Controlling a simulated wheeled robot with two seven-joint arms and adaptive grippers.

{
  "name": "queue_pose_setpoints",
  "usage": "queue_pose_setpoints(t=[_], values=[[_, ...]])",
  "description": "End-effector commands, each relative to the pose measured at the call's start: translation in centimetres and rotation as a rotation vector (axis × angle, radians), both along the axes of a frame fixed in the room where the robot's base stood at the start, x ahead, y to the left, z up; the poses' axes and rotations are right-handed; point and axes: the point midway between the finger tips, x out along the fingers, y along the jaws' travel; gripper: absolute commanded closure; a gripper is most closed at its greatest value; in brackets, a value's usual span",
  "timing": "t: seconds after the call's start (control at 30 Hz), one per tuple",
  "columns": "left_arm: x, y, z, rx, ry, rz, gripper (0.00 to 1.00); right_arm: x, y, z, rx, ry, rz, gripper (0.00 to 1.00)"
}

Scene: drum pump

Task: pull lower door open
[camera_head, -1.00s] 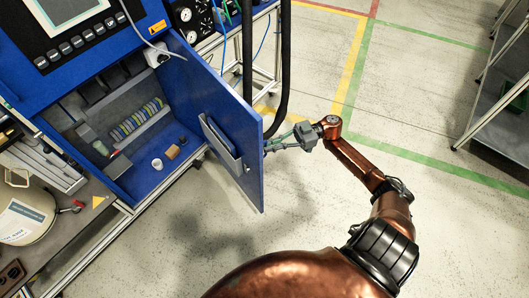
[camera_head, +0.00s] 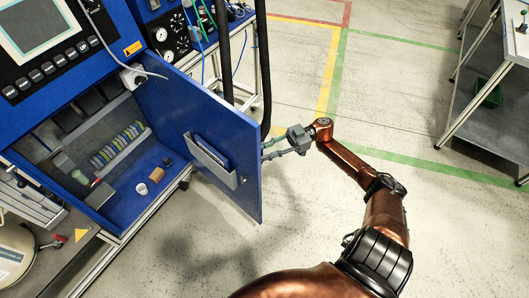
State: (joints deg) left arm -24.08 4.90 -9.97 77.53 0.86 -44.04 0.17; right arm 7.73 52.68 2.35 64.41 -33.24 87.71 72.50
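The blue lower door (camera_head: 180,116) of the cabinet stands wide open, swung out to the right from the cabinet front. A grey document pocket (camera_head: 212,163) is fixed to its inner face. My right gripper (camera_head: 266,150) is at the door's free edge, on the far side of the door. Its fingertips are partly hidden behind the edge, so I cannot tell if they touch or grip it. The open compartment (camera_head: 129,197) shows a white cup (camera_head: 141,189) and a row of coloured items (camera_head: 119,146). My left gripper is not in view.
A control panel (camera_head: 47,40) sits above the compartment. Black hoses (camera_head: 265,65) hang behind the door. A cart with gauges (camera_head: 166,42) stands at the back. A metal table (camera_head: 491,85) stands at the right. The floor between door and table is clear.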

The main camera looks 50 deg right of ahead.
Motion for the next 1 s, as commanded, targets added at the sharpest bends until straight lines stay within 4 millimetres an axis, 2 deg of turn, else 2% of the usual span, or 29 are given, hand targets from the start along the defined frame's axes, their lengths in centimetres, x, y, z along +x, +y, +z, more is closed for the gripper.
queue_pose_setpoints(t=[0.23, 0.37, 0.8, 1.0], values=[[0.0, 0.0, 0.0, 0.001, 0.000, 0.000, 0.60, -0.1, -0.1, 0.0, 0.000, 0.000, 0.001, 0.76], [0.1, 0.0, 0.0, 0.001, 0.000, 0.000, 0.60, -0.5, -0.9, -0.1, -0.001, 0.003, 0.002, 0.76], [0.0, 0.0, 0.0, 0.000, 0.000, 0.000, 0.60, -3.5, -8.8, 0.0, -0.002, 0.002, -0.001, 0.76], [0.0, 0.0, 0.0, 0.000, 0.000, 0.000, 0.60, -4.3, -10.6, 0.0, 0.000, 0.000, 0.001, 0.76]])
